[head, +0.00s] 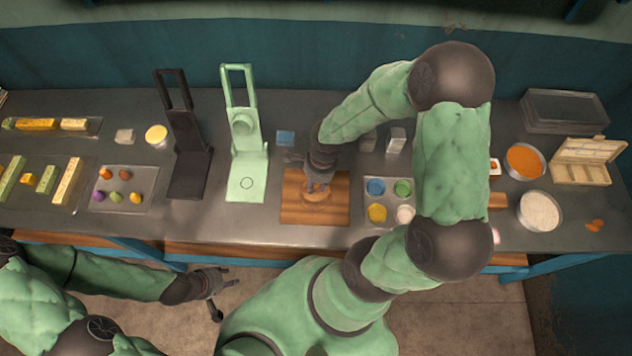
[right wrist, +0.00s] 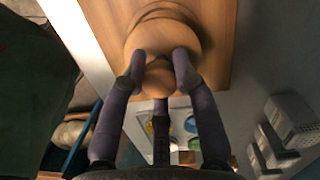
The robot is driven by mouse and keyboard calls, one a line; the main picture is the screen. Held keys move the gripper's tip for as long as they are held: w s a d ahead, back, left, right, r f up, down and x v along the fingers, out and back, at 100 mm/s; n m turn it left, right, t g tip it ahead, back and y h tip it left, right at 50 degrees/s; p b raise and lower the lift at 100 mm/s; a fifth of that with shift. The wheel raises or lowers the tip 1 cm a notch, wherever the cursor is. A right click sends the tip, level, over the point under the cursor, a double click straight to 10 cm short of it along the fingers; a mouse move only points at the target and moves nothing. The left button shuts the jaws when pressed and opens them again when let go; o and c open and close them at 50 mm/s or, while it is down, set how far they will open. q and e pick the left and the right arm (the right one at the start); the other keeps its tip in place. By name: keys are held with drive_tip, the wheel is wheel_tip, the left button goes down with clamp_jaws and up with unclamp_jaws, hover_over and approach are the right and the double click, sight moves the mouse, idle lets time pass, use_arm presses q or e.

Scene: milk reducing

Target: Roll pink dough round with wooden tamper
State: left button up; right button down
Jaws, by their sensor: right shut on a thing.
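My right gripper (head: 318,180) points down over a wooden board (head: 337,213) at the middle of the table's front part. It is shut on the wooden tamper (head: 314,198), with its fingers around the knob. The right wrist view shows the fingers (right wrist: 160,72) closed about the knob, and the tamper's round disc (right wrist: 175,38) over the board (right wrist: 222,40). I see no pink dough on the board; anything under the disc is hidden. My left gripper (head: 218,284) looks open and empty, in front of the table's edge.
A green press (head: 246,165) and a black press (head: 188,170) stand left of the board. A tray of colored cups (head: 390,216) is close on its right. Bowls (head: 540,212) and a pale box (head: 587,160) stand farther right, partly beyond my right arm.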

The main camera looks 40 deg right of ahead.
drive_tip(key=shift+s+a+f+b, duration=0.1)
drive_tip(key=shift+s+f+b, duration=0.1)
drive_tip(key=shift+b, duration=0.3)
idle(1.0)
drive_tip(key=shift+s, duration=0.25)
drive_tip(key=shift+s+r+b, duration=0.1)
drive_tip(key=shift+s+b, duration=0.15)
drive_tip(key=shift+b, duration=0.15)
drive_tip(key=shift+d+r, duration=0.1)
drive_tip(key=shift+d, duration=0.3)
drive_tip(key=shift+w+d, duration=0.2)
drive_tip(key=shift+w+d+b, duration=0.1)
drive_tip(key=shift+w+b, duration=0.05)
drive_tip(key=shift+b, duration=0.2)
drive_tip(key=shift+w, duration=0.2)
drive_tip(key=shift+w+a+b, duration=0.25)
drive_tip(key=shift+b, duration=0.4)
